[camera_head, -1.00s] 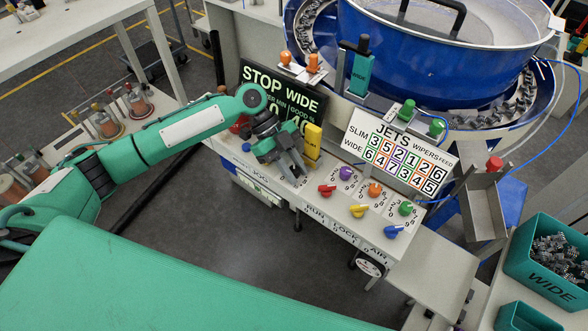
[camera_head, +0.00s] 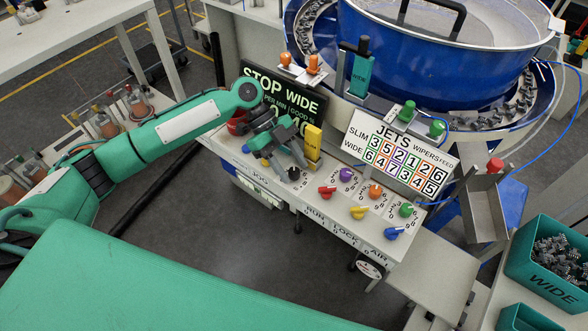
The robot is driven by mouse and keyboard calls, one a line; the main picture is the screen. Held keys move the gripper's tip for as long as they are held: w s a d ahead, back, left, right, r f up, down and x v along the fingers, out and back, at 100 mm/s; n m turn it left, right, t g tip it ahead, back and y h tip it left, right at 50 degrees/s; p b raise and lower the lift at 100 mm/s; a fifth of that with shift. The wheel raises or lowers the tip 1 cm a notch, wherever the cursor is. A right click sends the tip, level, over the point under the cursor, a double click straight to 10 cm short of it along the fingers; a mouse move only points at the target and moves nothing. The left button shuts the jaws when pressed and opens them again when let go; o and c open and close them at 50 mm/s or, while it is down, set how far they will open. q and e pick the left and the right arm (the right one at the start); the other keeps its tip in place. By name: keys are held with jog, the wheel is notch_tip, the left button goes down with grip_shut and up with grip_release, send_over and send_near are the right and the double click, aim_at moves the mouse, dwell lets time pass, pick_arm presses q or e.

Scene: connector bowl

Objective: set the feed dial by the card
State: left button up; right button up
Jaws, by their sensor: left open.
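The settings card (camera_head: 402,152) stands at the back of the white panel, headed JETS, WIPERS and FEED, with SLIM and WIDE rows of coloured boxed digits. A black knob (camera_head: 294,174) sits at the panel's left part. Purple (camera_head: 346,174), orange (camera_head: 375,190) and green (camera_head: 405,209) dials with printed numbers run to its right. I cannot tell which dial is the feed one. My left gripper (camera_head: 291,164) is open, fingers pointing down just behind and above the black knob, with no clear contact. My right gripper is not in view.
A yellow SLIM block (camera_head: 313,146) stands close right of my gripper. A dark display (camera_head: 283,93) reads STOP WIDE. The blue bowl (camera_head: 440,55) rises behind; a green WIDE bin (camera_head: 550,262) is right.

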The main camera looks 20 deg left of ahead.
pick_arm(q)
jog(key=b+v, duration=0.1)
jog(key=v, duration=1.1)
jog(key=shift+b, duration=0.35)
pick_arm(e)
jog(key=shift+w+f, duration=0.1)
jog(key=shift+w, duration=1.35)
